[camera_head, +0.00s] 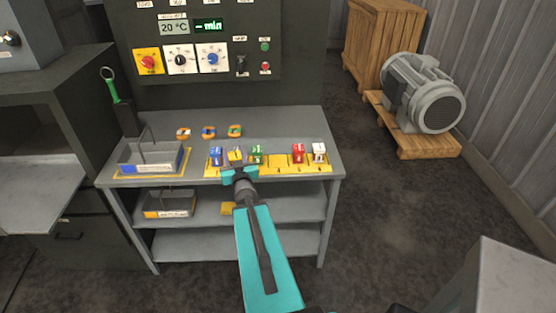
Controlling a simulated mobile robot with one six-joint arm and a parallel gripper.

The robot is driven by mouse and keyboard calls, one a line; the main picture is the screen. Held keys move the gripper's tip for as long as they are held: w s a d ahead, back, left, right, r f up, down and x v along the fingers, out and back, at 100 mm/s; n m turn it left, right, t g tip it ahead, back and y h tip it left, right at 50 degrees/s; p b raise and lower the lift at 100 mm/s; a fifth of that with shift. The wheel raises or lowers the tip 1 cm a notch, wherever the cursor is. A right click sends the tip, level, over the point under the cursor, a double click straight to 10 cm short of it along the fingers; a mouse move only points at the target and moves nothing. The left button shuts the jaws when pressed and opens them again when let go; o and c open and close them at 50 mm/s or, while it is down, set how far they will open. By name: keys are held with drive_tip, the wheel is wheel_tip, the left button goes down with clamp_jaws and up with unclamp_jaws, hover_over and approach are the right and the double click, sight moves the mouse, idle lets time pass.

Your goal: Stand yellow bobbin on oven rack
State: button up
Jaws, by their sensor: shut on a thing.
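The yellow bobbin (236,154) is at the yellow strip (277,168) along the bench's front edge, between a blue bobbin (216,156) and a green bobbin (257,154). My gripper (238,171) is shut on it from the front; the jaws hide its lower part, and I cannot tell whether it still touches the strip. A grey handled tray (137,157) with a blue-and-white front label stands on a yellow-marked area at the bench's left. A similar handled tray (157,209) is on the shelf below. I cannot tell which is the oven rack.
Red (298,153) and white (319,152) bobbins stand right on the strip. Several orange-rimmed rings (208,132) lie behind. A control panel (205,45) rises at the back. A motor (424,93) on a pallet stands right. Bare floor lies right of the bench.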

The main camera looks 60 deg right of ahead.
drive_tip(key=s+d+f+m+g+h+p, duration=0.2)
drive_tip(key=s+d, duration=0.3)
drive_tip(key=s, duration=0.5)
drive_tip(key=shift+s+d+f+m+g+h+p, duration=0.3)
drive_tip(key=shift+d+f+g+h+p, duration=0.1)
drive_tip(key=shift+g+h, duration=0.15)
drive_tip(key=shift+w+d+b, duration=0.1)
drive_tip(key=shift+b, duration=0.25)
drive_tip(key=d+b, duration=0.1)
drive_tip(key=b, duration=0.2)
drive_tip(key=d+b, duration=0.1)
drive_tip(key=shift+w+d+f+b, duration=0.25)
drive_tip(key=shift+w+d+b, duration=0.1)
drive_tip(key=shift+b, duration=0.05)
drive_tip(key=d+b, duration=0.1)
drive_tip(key=b, duration=0.3)
drive_tip(key=d+b, duration=0.1)
drive_tip(key=b, duration=0.3)
drive_tip(key=shift+w+d+b, duration=0.1)
drive_tip(key=shift+w+b, duration=0.15)
drive_tip(key=shift+b, duration=0.1)
